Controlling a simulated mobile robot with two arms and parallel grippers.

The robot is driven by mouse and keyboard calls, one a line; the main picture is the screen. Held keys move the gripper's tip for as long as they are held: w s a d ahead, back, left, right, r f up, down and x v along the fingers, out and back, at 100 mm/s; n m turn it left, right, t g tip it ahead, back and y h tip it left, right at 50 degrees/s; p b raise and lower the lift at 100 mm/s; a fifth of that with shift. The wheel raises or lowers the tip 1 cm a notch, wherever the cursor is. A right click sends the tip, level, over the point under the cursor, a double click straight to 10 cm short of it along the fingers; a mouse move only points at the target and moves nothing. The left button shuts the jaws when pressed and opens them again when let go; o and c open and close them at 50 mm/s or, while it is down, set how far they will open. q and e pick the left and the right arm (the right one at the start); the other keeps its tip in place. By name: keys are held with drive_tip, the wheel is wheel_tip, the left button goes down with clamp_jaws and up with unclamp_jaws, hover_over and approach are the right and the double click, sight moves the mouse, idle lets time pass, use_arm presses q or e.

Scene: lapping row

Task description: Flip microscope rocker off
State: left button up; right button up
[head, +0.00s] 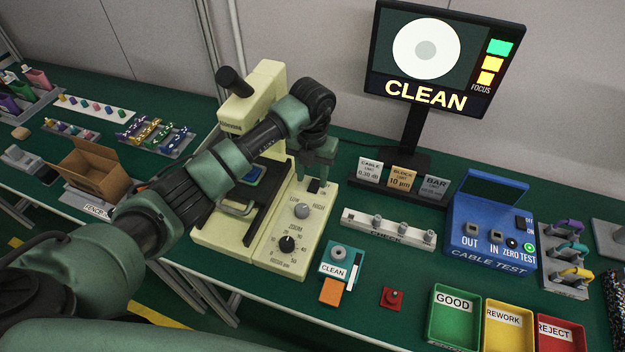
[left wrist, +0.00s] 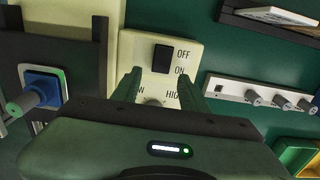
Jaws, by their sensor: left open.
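The cream microscope (head: 250,125) stands on the green bench. Its control panel (head: 277,254) carries a black rocker (head: 314,186), a grey knob and a black zoom dial. In the left wrist view the rocker (left wrist: 162,59) sits beside the printed words OFF and ON. I cannot tell which way it is tipped. My left gripper (head: 318,172) is over the rocker end of the panel. In the left wrist view the open, empty fingers of this gripper (left wrist: 159,76) point at the panel, one to each side below the rocker. Contact is not visible.
A monitor (head: 440,60) reading CLEAN stands behind. A CHECK rail (head: 388,231) and a blue cable tester (head: 492,228) lie to the right. Green, yellow and red bins (head: 453,318) line the front right. A cardboard box (head: 92,172) stands at left.

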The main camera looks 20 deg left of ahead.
sight(312, 189)
use_arm(q)
drive_tip(key=shift+f, duration=1.6)
clamp_jaws()
drive_tip(key=shift+w+f+b, duration=0.15)
drive_tip(key=shift+b, duration=0.25)
drive_tip(key=g+b, duration=0.2)
drive_tip(key=b, duration=0.1)
drive_tip(key=shift+w, duration=0.25)
drive_tip(key=shift+g+b, duration=0.4)
drive_tip(key=shift+b, duration=0.2)
drive_tip(key=shift+r, duration=0.3)
